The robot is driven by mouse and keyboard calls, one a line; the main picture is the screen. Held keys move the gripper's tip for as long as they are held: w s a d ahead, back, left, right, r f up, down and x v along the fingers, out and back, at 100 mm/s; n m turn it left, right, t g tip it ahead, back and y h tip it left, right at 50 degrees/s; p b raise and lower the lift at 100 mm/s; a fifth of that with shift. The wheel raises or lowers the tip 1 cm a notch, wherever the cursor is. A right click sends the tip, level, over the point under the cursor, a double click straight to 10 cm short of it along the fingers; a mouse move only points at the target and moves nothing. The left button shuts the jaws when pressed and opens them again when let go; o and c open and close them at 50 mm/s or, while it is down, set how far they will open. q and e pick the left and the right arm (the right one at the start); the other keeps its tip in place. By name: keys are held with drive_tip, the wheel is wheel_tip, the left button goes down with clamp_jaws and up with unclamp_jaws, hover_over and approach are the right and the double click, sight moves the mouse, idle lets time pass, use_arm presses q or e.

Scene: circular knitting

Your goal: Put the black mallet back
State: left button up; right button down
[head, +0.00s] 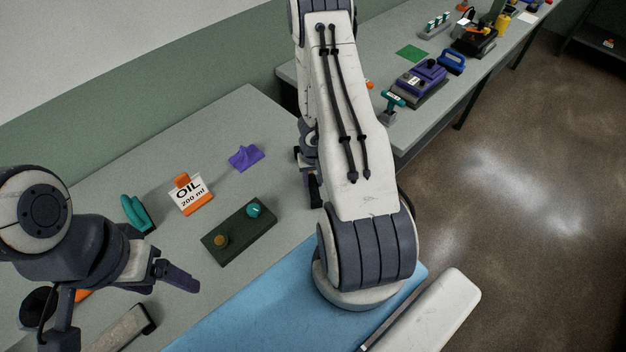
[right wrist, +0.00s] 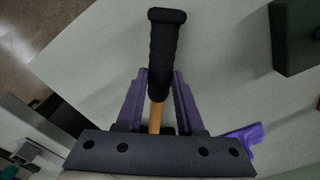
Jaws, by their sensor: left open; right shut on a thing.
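The mallet (right wrist: 166,45) shows in the right wrist view with a black grip and a pale wooden shaft. My right gripper (right wrist: 160,74) is shut on it, with the purple fingers on either side of the handle and the black grip reaching past the fingertips. The mallet's head is hidden by the gripper body. In the head view, my right arm covers most of that gripper, and the mallet cannot be made out. My left gripper (head: 178,278) is open and empty over the lower left of the bench.
On the grey bench (head: 245,110) are a dark green box (head: 238,242) with two knobs, an oil packet (head: 190,195), a purple piece (head: 246,157) and a teal-handled item (head: 136,211). A blue mat (head: 235,325) lies in front. A second bench (head: 440,110) holds several tools.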

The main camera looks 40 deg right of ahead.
drive_tip(key=shift+c, duration=2.3)
unclamp_jaws()
wheel_tip(320, 180, up, 10)
drive_tip(key=p, duration=0.9)
drive_tip(key=shift+s+r+p, duration=0.2)
drive_tip(key=shift+r+p, duration=0.05)
drive_tip(key=shift+p, duration=0.1)
drive_tip(key=shift+a, duration=0.1)
